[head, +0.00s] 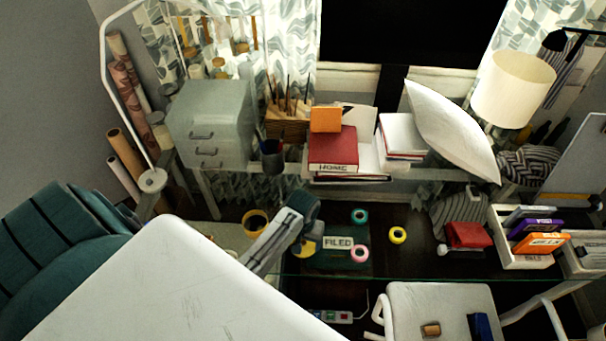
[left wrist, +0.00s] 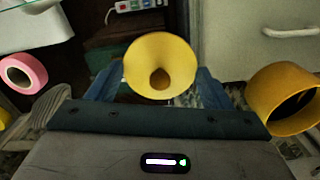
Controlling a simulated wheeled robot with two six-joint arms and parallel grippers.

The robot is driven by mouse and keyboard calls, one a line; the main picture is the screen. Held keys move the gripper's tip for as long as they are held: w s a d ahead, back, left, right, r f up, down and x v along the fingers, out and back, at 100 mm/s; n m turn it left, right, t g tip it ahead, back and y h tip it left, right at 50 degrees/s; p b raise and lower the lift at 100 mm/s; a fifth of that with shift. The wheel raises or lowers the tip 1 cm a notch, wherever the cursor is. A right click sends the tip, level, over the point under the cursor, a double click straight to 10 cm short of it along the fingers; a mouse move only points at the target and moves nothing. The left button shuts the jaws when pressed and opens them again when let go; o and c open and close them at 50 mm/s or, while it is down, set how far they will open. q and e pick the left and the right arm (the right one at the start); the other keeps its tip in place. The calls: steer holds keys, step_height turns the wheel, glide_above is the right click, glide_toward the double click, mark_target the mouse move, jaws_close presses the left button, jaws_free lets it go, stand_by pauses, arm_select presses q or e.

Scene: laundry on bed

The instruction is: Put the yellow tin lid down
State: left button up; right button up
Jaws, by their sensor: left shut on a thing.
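A yellow round lid (left wrist: 143,72), dished with a darker round centre, sits between the two blue fingers of my left gripper (left wrist: 158,88) in the left wrist view. The gripper is shut on it. In the head view my left gripper (head: 305,240) is over the dark desk, left of the FILED label, and part of the yellow lid (head: 304,247) shows at its tip. Whether the lid touches the surface below is unclear. My right gripper is not in view.
A yellow ring (head: 247,221) lies left of the gripper. Teal (head: 360,210), pink (head: 353,256) and yellow (head: 390,236) tape rolls lie to its right, around the FILED label (head: 338,242). A grey drawer unit (head: 212,110) stands behind. Bare dark desk shows between the rolls.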

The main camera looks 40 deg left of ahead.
mark_target(303, 241)
arm_select(q)
steer(key=shift+f, duration=0.25)
steer(key=shift+f, duration=0.1)
steer(key=o, duration=0.9)
steer(key=shift+o, duration=0.2)
step_height(303, 241, up, 12)
steer(key=b, duration=0.3)
